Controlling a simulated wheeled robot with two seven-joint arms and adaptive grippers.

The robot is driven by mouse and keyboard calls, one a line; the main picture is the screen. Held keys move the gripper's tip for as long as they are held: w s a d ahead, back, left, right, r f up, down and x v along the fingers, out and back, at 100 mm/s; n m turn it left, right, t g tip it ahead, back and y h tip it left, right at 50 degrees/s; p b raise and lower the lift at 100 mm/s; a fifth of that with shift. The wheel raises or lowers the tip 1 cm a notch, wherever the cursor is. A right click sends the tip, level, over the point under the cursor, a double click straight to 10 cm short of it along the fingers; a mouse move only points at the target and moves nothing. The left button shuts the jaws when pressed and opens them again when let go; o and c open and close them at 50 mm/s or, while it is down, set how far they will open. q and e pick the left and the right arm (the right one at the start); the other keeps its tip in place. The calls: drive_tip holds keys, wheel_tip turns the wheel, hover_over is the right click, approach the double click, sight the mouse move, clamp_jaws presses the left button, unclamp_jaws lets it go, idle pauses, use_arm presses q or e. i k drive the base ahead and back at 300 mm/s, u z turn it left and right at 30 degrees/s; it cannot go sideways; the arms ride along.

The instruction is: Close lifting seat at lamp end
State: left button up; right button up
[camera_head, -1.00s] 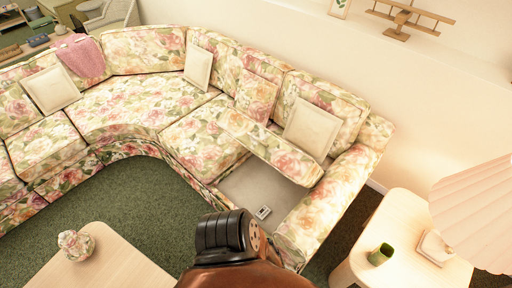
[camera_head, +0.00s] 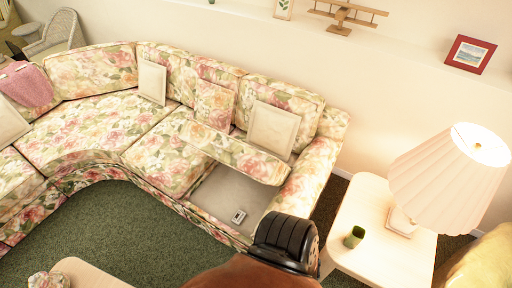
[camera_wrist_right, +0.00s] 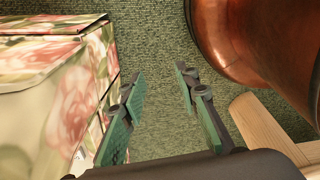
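The lifting seat (camera_head: 236,152) is a floral cushion panel at the lamp end of the sofa. It is raised and tilted, with a grey open compartment (camera_head: 212,198) under it. A small white object (camera_head: 238,216) lies inside the compartment. In the right wrist view my right gripper (camera_wrist_right: 160,76) is open and empty, its green-padded fingers apart over the green carpet. Floral upholstery (camera_wrist_right: 62,110), apparently the sofa, stands just left of the fingers, apart from them. The head view shows a black and copper part of mine but no gripper fingers. My left gripper is not seen.
The lit lamp (camera_head: 448,180) stands on a pale side table (camera_head: 372,205) with a green cup (camera_head: 354,237). Cream pillows, one (camera_head: 273,130) behind the raised seat, rest on the sofa. A coffee table (camera_head: 85,272) is at lower left. Green carpet lies clear between.

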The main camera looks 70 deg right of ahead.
sight(263, 167)
drive_tip(key=z, duration=0.05)
drive_tip(key=k, duration=0.25)
drive_tip(key=z, duration=1.8)
drive_tip(key=i, duration=0.5)
